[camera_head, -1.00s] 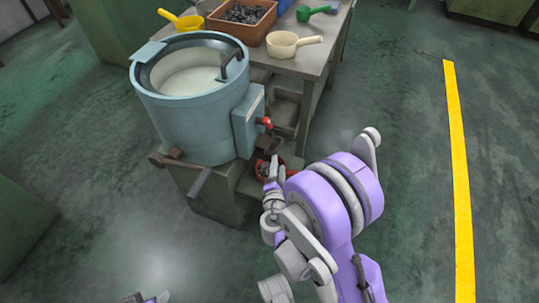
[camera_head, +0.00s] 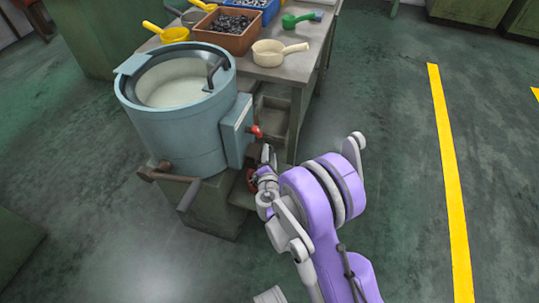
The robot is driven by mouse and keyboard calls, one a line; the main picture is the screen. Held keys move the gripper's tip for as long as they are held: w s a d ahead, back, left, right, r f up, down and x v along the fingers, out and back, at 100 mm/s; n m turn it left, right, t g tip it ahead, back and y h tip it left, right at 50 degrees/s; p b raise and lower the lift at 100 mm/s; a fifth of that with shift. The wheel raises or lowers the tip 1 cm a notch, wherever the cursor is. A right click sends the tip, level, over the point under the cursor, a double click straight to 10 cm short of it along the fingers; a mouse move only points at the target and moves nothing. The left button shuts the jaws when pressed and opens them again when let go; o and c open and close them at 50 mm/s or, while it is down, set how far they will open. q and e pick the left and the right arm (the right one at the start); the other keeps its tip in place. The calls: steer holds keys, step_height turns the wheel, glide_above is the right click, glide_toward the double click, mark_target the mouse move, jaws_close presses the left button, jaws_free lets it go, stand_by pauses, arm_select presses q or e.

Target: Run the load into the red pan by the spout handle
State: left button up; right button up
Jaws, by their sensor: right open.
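The blue-grey drum machine (camera_head: 178,125) stands at left centre with its round bowl open at the top. A red knob (camera_head: 256,131) sticks out from the grey box (camera_head: 236,130) on its right side. The red pan (camera_head: 251,182) is low beside the machine, under the box. Only a small part of it shows past my arm, and its contents are hidden. My right gripper (camera_head: 267,158) is open, just below the red knob and above the pan. Whether it touches anything there cannot be told. My left gripper is out of view.
A brown bar with a grey lever (camera_head: 187,195) juts from the machine's front left. The floor at right is clear.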

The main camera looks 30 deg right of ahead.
jaws_close()
stand_by(1.4)
